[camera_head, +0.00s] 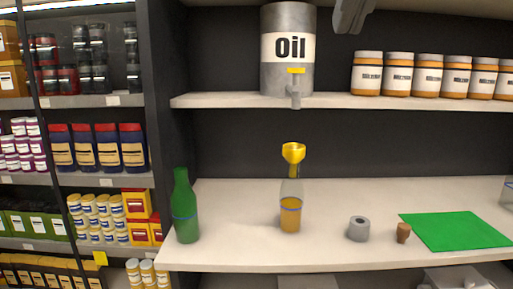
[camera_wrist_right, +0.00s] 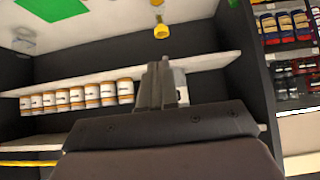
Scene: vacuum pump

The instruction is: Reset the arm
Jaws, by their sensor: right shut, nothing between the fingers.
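My right gripper (camera_head: 345,22) shows at the top edge of the head view, right of the grey oil container (camera_head: 289,78) with its yellow-handled tap. In the right wrist view the fingers of my right gripper (camera_wrist_right: 163,68) are together with nothing between them. Behind them part of the grey container (camera_wrist_right: 181,82) shows, mostly hidden. On the counter a clear bottle with amber liquid (camera_head: 290,215) stands upright with a yellow funnel (camera_head: 293,152) in its neck. The funnel also shows in the right wrist view (camera_wrist_right: 161,31). My left gripper is in neither view.
A green bottle (camera_head: 185,210), a grey roll-like cylinder (camera_head: 359,229), a brown cork (camera_head: 403,232) and a green mat (camera_head: 455,231) are on the counter (camera_head: 240,250). Several jars (camera_head: 427,75) line the upper shelf (camera_head: 220,100). Stocked shelves (camera_head: 85,179) stand at left.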

